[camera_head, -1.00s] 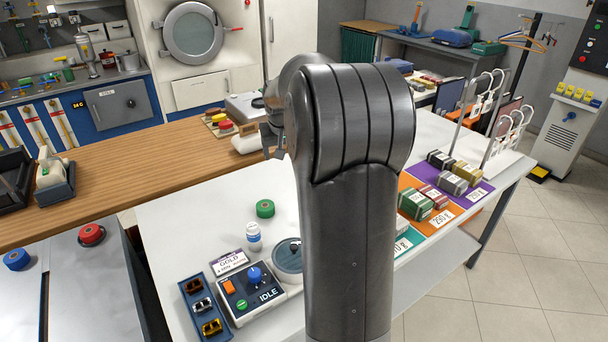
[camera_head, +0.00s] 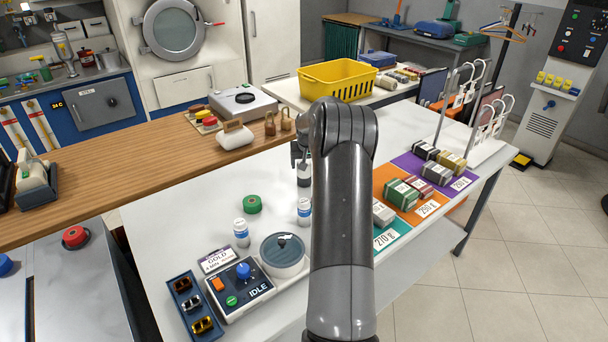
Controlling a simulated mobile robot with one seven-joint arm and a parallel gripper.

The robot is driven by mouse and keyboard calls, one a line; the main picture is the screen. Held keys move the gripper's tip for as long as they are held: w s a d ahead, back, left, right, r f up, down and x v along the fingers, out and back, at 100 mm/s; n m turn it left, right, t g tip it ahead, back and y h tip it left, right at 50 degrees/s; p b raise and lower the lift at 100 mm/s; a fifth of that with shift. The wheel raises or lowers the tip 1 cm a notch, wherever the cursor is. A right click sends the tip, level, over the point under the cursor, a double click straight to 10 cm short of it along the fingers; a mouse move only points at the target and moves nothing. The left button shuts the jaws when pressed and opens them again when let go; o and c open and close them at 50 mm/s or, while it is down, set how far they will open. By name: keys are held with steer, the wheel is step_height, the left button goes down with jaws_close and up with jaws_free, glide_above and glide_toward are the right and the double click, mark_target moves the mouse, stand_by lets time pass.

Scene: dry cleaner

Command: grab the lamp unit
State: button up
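I cannot make out with certainty which thing is the lamp unit. My gripper (camera_head: 301,158) is small in the view and partly hidden behind my arm, over the far part of the white table (camera_head: 180,222). A pale cylindrical item with a dark top (camera_head: 304,176) shows just below it; I cannot tell whether they touch. Whether the fingers are open or shut is not clear. Nearer stand two white bottles with blue bands, one on the left (camera_head: 241,233) and one beside my arm (camera_head: 304,212). My arm hides the table behind it.
A green tape roll (camera_head: 252,204), a round grey pot (camera_head: 283,256), a control box reading IDLE (camera_head: 242,284) and a blue tray of clips (camera_head: 178,303) occupy the table's near left. Boxes on coloured mats (camera_head: 401,192) line its right side. A yellow basket (camera_head: 338,80) stands behind.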

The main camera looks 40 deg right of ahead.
steer(key=shift+w+a+x, duration=0.15)
steer(key=shift+x, duration=1.35)
steer(key=shift+w+a+x, duration=0.1)
steer(key=shift+w+x, duration=0.1)
steer(key=shift+x, duration=1.3)
steer(key=c, duration=1)
steer(key=shift+r, duration=0.1)
steer(key=shift+c, duration=0.6)
steer(key=shift+r, duration=0.1)
